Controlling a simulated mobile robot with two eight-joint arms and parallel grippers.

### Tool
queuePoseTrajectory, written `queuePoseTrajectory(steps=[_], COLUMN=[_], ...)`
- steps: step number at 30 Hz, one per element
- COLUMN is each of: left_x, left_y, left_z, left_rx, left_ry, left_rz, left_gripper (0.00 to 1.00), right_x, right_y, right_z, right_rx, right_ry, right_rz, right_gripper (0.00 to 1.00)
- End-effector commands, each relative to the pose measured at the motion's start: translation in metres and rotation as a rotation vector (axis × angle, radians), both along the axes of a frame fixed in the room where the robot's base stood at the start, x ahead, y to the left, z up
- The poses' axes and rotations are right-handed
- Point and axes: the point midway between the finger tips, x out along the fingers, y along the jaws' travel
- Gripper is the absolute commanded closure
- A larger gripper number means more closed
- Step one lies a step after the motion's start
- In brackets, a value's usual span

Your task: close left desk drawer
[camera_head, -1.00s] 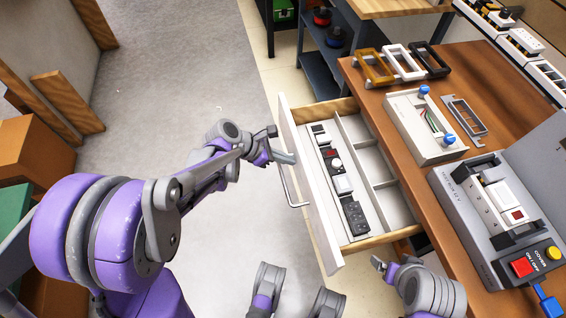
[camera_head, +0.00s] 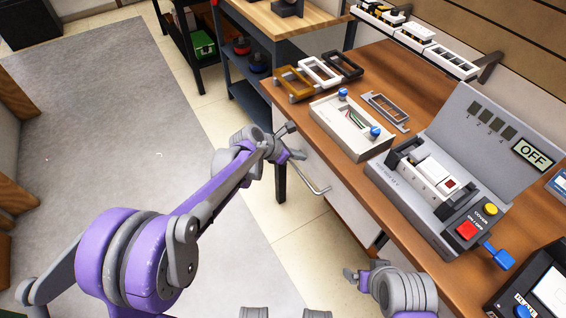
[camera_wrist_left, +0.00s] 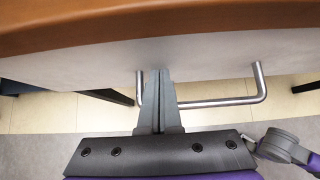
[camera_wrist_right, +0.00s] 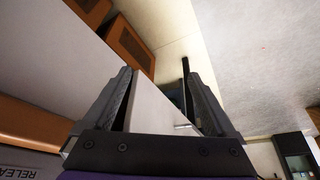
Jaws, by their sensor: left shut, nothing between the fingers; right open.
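The left desk drawer shows as a white front panel (camera_head: 340,197) under the wooden desk top, with no open interior visible. Its metal bar handle (camera_head: 320,190) sticks out from the front; it also shows in the left wrist view (camera_wrist_left: 262,88). My left gripper (camera_head: 298,155) is shut and empty. Its fingertips (camera_wrist_left: 158,72) are at the white front, beside the handle's left end, and seem to touch the panel. My right gripper (camera_head: 352,273) is open and empty, low in front of the desk. In the right wrist view its fingers (camera_wrist_right: 157,80) stand apart with a pale panel beyond.
The desk top (camera_head: 395,75) holds a white box with blue knobs (camera_head: 350,128), coloured frames (camera_head: 320,70) and a grey test device (camera_head: 425,185). A dark shelf unit (camera_head: 245,75) stands beyond the desk. The grey floor (camera_head: 110,110) to the left is clear.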

Motion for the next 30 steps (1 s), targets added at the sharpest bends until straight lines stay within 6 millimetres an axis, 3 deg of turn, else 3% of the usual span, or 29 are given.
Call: queuePoseTrajectory(steps=[12,23,30], left_x=[0.012,0.013,0.01], left_y=[-0.018,-0.02,-0.01], left_z=[0.0,0.002,0.018], left_rx=[-0.001,-0.005,-0.005], left_ry=[-0.002,-0.003,-0.004], left_rz=[0.001,0.001,-0.001], left_gripper=[1.0,1.0,1.0], right_x=[0.0,0.0,-0.001], right_y=[0.0,0.0,0.0], right_z=[-0.001,0.0,0.011], right_rx=[0.0,0.0,0.0], right_ry=[0.0,0.0,-0.004], right_rz=[0.0,0.0,0.0], right_gripper=[0.09,0.09,0.09])
